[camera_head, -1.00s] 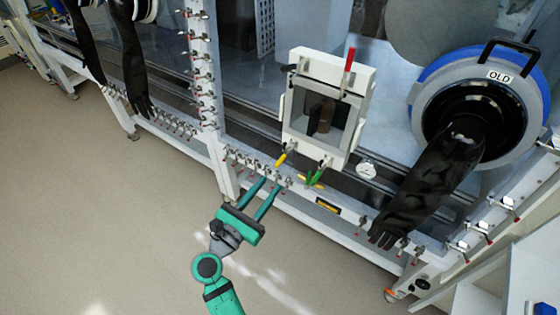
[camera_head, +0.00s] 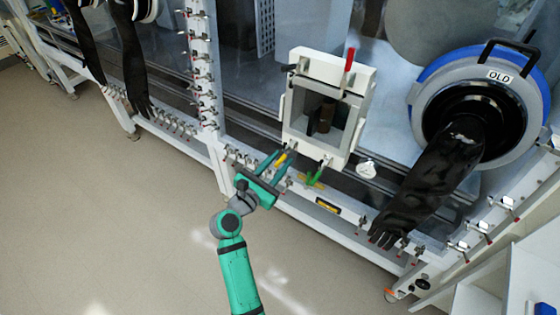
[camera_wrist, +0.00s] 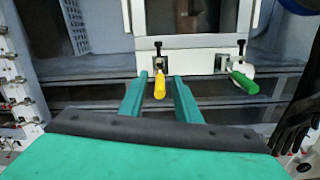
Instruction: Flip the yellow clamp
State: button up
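The yellow clamp (camera_head: 281,159) is a small toggle clamp with a yellow handle at the lower left of the white hatch frame (camera_head: 300,132). In the wrist view its yellow handle (camera_wrist: 160,86) hangs down just below the frame. My gripper (camera_head: 283,155) is open, with its teal fingers pointing up at the clamp. In the wrist view the fingertips (camera_wrist: 161,76) lie on either side of the handle, with a gap on each side. The handle looks free of both fingers; the exact depth between them is hard to tell.
A green-handled clamp (camera_head: 315,176) is close on the right, also in the wrist view (camera_wrist: 244,83). A red-handled clamp (camera_head: 349,60) stands at the frame's top. A round gauge (camera_head: 366,169) and black glove (camera_head: 430,185) are farther right. The floor at left is clear.

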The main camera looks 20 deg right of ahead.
jog(key=shift+w+d, duration=0.15)
jog(key=shift+d, duration=0.05)
grip_shut()
